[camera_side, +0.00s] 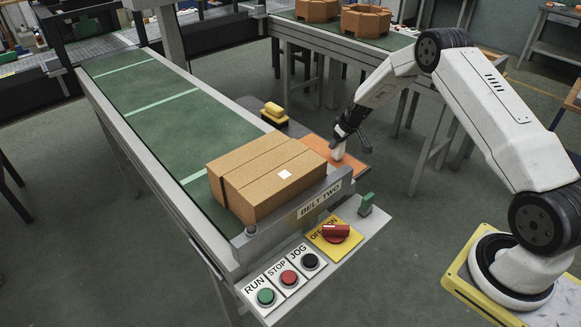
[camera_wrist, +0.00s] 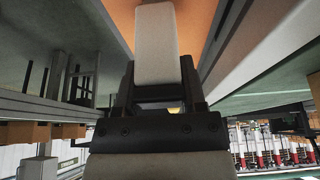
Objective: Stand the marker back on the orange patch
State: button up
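The marker (camera_side: 338,152) is a pale, off-white upright block below my gripper (camera_side: 341,138) in the side view. It stands over the orange patch (camera_side: 350,169), at the far end of the control panel. Its lower end is at or just above the patch; I cannot tell whether it touches. In the wrist view the marker (camera_wrist: 155,45) lies between the two dark fingers of my gripper (camera_wrist: 157,75), which close against its sides. The orange patch (camera_wrist: 121,18) shows behind it at the top. My gripper is shut on the marker.
A cardboard box (camera_side: 265,180) sits on the green belt (camera_side: 165,105), behind the grey "BELT TWO" plate (camera_side: 318,201). A yellow button unit (camera_side: 274,113) is left of the patch. A green peg (camera_side: 366,203), red switch (camera_side: 336,232) and push buttons (camera_side: 289,278) are nearer.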

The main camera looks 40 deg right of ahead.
jog(key=o, duration=0.4)
jog(key=shift+o, duration=0.2)
jog(key=shift+r, duration=0.1)
jog(key=v, duration=1.2)
jog(key=shift+s+a+r, duration=0.1)
dwell(0.5)
jog(key=s+a+r+g, duration=0.1)
jog(key=s+a+r, duration=0.1)
jog(key=s+a, duration=0.4)
jog(key=s+a+r, duration=0.3)
jog(key=s+a, duration=0.1)
jog(key=a, duration=0.5)
jog(key=s+a, duration=0.7)
jog(key=s, duration=0.6)
jog(key=shift+a+g, duration=0.4)
